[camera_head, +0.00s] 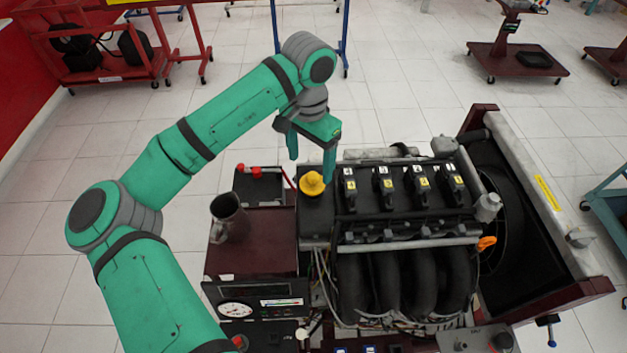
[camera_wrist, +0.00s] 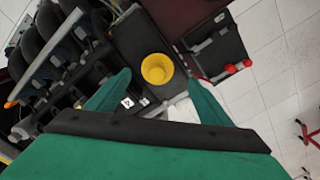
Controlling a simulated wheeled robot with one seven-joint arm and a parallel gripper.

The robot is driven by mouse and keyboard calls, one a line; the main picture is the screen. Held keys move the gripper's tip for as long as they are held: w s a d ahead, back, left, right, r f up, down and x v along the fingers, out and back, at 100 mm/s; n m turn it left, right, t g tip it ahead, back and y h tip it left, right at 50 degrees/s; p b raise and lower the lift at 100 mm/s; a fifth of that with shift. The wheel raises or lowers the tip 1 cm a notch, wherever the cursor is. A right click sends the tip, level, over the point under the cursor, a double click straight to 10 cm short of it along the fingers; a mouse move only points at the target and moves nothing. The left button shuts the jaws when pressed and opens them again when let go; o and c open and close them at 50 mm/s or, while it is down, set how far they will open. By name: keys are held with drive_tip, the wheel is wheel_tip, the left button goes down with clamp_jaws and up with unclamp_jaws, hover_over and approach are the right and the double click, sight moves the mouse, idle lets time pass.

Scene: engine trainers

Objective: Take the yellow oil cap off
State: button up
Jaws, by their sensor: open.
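The yellow oil cap (camera_head: 312,184) sits on the left end of the black engine top (camera_head: 400,190). In the wrist view the cap (camera_wrist: 157,69) shows from above as a round yellow piece beyond and between the fingertips. My gripper (camera_head: 311,166) is open and points down, its green fingers on either side above the cap. In the wrist view my gripper (camera_wrist: 157,85) has nothing between its fingers. I cannot tell whether a fingertip touches the cap.
Ignition coils with yellow labels (camera_head: 385,185) stand in a row right of the cap. A dark jug (camera_head: 228,217) stands on the dark red panel box at the left. A battery with red terminals (camera_head: 258,185) is behind it. An orange handle (camera_head: 486,243) is at the right.

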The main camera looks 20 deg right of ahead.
sight(312, 175)
drive_tip(key=shift+s+f, duration=0.1)
drive_tip(key=shift+f, duration=0.45)
drive_tip(key=shift+d+f, duration=0.15)
drive_tip(key=shift+f, duration=1)
drive_tip(key=shift+d+f, duration=0.1)
drive_tip(key=shift+f, duration=1)
drive_tip(key=c, duration=1.2)
